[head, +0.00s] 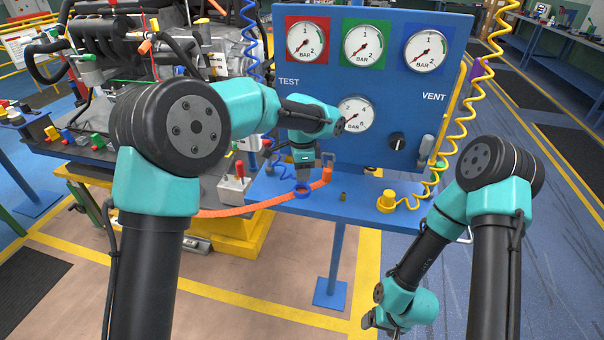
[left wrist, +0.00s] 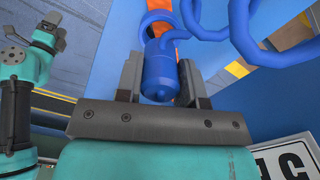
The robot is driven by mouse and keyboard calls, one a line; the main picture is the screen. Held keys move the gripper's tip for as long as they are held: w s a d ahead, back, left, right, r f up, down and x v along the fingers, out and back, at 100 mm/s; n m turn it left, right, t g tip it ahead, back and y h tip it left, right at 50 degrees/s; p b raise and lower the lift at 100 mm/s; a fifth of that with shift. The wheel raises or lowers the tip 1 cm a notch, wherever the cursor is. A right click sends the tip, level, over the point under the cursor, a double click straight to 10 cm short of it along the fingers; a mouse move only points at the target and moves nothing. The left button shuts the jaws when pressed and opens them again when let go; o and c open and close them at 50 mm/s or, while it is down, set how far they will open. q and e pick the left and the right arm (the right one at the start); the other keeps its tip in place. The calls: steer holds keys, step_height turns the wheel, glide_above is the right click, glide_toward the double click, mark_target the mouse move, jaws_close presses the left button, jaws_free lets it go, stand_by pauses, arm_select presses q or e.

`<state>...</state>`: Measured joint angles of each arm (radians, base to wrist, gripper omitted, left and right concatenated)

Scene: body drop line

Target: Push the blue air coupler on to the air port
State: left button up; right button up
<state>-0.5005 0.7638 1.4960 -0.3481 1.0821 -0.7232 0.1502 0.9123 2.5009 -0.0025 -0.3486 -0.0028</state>
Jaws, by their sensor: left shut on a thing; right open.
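The blue air coupler (left wrist: 161,75) is between the two fingers of my left gripper (left wrist: 160,84) in the left wrist view, with a coiled blue hose (left wrist: 239,30) beside it. In the head view, my left gripper (head: 303,177) points down over a blue ring (head: 303,190) on the blue shelf. The ring also shows past the coupler in the left wrist view (left wrist: 150,20). Whether coupler and ring touch is hidden. I cannot pick out the air port for certain. My right gripper (head: 384,322) is open and empty, low in front of the shelf.
The blue gauge panel (head: 300,95) stands behind the shelf (head: 330,208). An orange hose (head: 262,206) crosses the shelf's left part. A yellow coupler (head: 387,201) with a coiled yellow hose (head: 461,115) stands on the right. A small brass fitting (head: 343,197) lies between. The engine (head: 130,80) is at left.

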arm_select(q)
steer(key=shift+r, duration=1.2)
steer(key=shift+d, duration=0.1)
